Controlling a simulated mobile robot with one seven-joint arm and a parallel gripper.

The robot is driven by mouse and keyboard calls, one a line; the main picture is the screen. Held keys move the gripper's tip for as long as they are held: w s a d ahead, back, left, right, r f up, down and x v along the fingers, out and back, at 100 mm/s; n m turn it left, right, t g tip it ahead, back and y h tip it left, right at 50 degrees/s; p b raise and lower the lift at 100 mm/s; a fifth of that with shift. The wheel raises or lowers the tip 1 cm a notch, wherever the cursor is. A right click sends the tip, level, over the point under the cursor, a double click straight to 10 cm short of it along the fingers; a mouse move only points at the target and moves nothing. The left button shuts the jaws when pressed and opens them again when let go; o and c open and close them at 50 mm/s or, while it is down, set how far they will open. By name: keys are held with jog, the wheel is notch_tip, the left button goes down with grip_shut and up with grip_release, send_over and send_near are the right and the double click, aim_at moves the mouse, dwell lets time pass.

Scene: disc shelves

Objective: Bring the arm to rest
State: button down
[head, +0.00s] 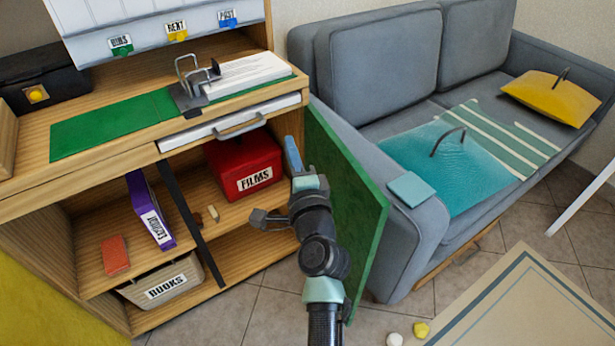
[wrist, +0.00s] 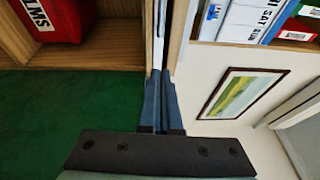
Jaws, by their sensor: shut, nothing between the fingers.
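My gripper (head: 292,150) is at the end of my raised arm, in front of the desk's right side. Its two blue fingers show pressed together in the wrist view (wrist: 164,82), with nothing between them. In the head view the fingers point up, near the right end of the drawer (head: 228,128) and beside the open green door (head: 345,205). I cannot tell whether the fingertips touch the desk edge. My arm passes in front of the door.
A red FILMS box (head: 243,163), a purple binder (head: 150,210), a BOOKS bin (head: 164,284) and an orange block (head: 115,255) occupy the shelves. A grey sofa (head: 375,65) stands at the right. White and yellow lumps (head: 421,330) lie on the floor near the rug (head: 530,310).

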jog(key=v, duration=0.7)
jog(key=shift+f, duration=0.2)
jog(key=s+a+r+n+t+y, duration=0.15)
jog(key=r+n, duration=0.45)
jog(key=r, duration=0.7)
jog(key=s+a+r+n+t+h, duration=0.15)
jog(key=r+n, duration=0.35)
jog(key=r, duration=0.8)
jog(key=s+d+r+n+t+h, duration=0.1)
jog(key=s+r+n+t+h, duration=0.15)
jog(key=s+r, duration=0.6)
jog(key=s+d+r+n+t+h, duration=0.1)
jog(key=s+r+n+t, duration=0.4)
jog(key=r, duration=0.7)
notch_tip(320, 180, up, 32)
jog(key=m+g+p, duration=0.1)
jog(key=m+p, duration=0.1)
jog(key=p, duration=3.1)
jog(key=shift+r+p, duration=0.15)
jog(key=shift+p, duration=0.15)
jog(key=shift+w+a, duration=0.1)
jog(key=shift+a, duration=0.05)
